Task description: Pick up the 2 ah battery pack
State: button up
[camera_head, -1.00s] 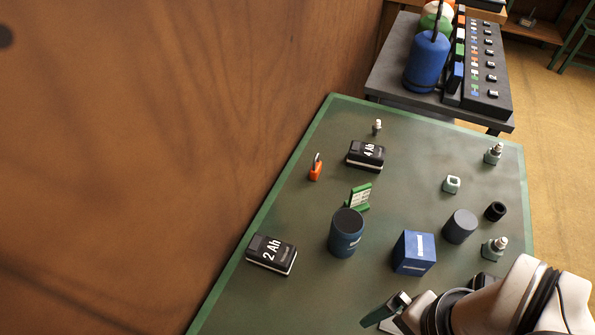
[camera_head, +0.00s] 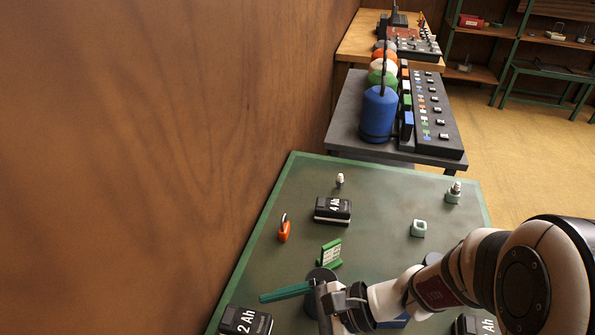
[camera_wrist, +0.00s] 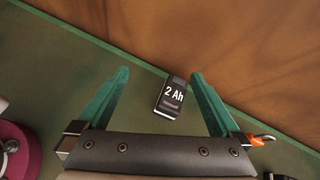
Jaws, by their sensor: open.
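The 2 Ah battery pack (camera_head: 246,321) is a black block with white lettering, lying on the green mat at the bottom edge of the head view, partly cut off. In the wrist view the 2 Ah pack (camera_wrist: 171,95) lies on the mat beyond and between my open fingers, nearer the right one. My gripper (camera_wrist: 160,76) has two teal fingers spread wide, with nothing held. In the head view my gripper (camera_head: 290,296) is to the right of and above the pack in the picture, apart from it; one finger shows clearly.
A 4 Ah pack (camera_head: 333,210), an orange piece (camera_head: 284,231) and a green piece (camera_head: 330,253) stand on the mat (camera_head: 375,180). A brown wall (camera_head: 150,150) borders the mat's left side.

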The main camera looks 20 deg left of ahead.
jog(key=w+a+f+m+t+y, duration=0.2)
jog(key=w+f+m, duration=0.3)
jog(key=f, duration=0.1)
send_near(246, 323)
jog(key=x, duration=0.3)
jog(key=shift+w+f, duration=0.1)
jog(key=shift+f, duration=0.15)
jog(key=x, duration=0.8)
jog(key=shift+w+d+f, duration=0.15)
jog(key=shift+f, duration=0.2)
grip_shut()
